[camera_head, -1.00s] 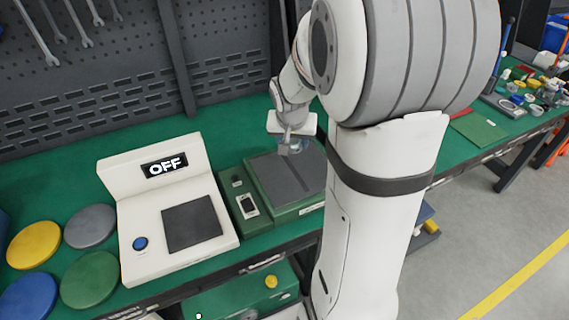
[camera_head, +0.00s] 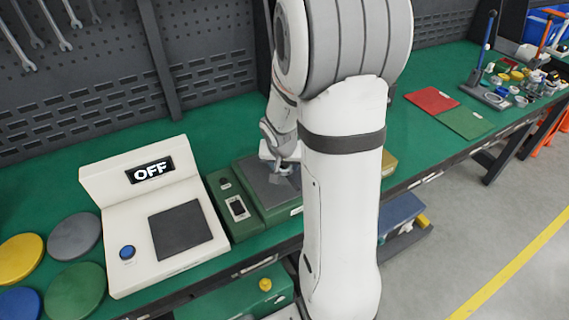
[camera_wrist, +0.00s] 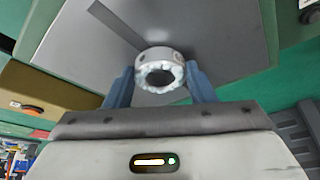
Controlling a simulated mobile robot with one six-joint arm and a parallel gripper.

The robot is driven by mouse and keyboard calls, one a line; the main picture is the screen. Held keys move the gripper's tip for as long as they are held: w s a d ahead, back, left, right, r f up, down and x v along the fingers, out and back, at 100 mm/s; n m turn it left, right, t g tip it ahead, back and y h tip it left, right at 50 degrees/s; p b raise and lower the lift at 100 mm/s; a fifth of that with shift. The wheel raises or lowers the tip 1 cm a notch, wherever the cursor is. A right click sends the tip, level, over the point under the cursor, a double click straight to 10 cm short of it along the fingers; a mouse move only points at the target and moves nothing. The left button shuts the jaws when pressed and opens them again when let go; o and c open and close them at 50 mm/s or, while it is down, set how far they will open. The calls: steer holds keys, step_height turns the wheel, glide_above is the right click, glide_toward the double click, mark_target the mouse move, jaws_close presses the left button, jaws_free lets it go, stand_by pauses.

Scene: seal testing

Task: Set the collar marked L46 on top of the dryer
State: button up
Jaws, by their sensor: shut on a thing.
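A pale grey ring-shaped collar (camera_wrist: 160,68) is between the two blue-grey fingers of my gripper (camera_wrist: 160,78) in the wrist view. The fingers are shut on its sides; its marking is not legible. In the head view my gripper (camera_head: 283,170) is over the grey top plate of a green unit (camera_head: 249,222), partly hidden by my arm. The wrist view shows the grey plate (camera_wrist: 225,45) behind the collar; contact cannot be told. A white machine (camera_head: 190,258) with an OFF display, blue button and dark square pad stands to the left. No label identifies the dryer.
Yellow, grey, green and blue discs (camera_head: 75,237) lie at the left. A red mat (camera_head: 432,100) and green mat (camera_head: 466,123) lie right of my arm. Small parts crowd the far right bench (camera_head: 515,85). A pegboard wall (camera_head: 110,85) stands behind.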

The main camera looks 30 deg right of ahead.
steer(key=shift+f, duration=0.15)
steer(key=o, duration=1.2)
steer(key=shift+c, duration=0.2)
steer(key=shift+r, duration=0.35)
steer(key=p+v, duration=0.1)
steer(key=v, duration=1.1)
steer(key=s+a+r+n+g+y, duration=0.1)
steer(key=s+a+r+n+y, duration=0.1)
steer(key=s+a+n, duration=0.4)
steer(key=s+a+r, duration=0.1)
steer(key=s+a, duration=0.3)
steer(key=s, duration=0.5)
steer(key=shift+a+r, duration=0.2)
steer(key=shift+a, duration=0.1)
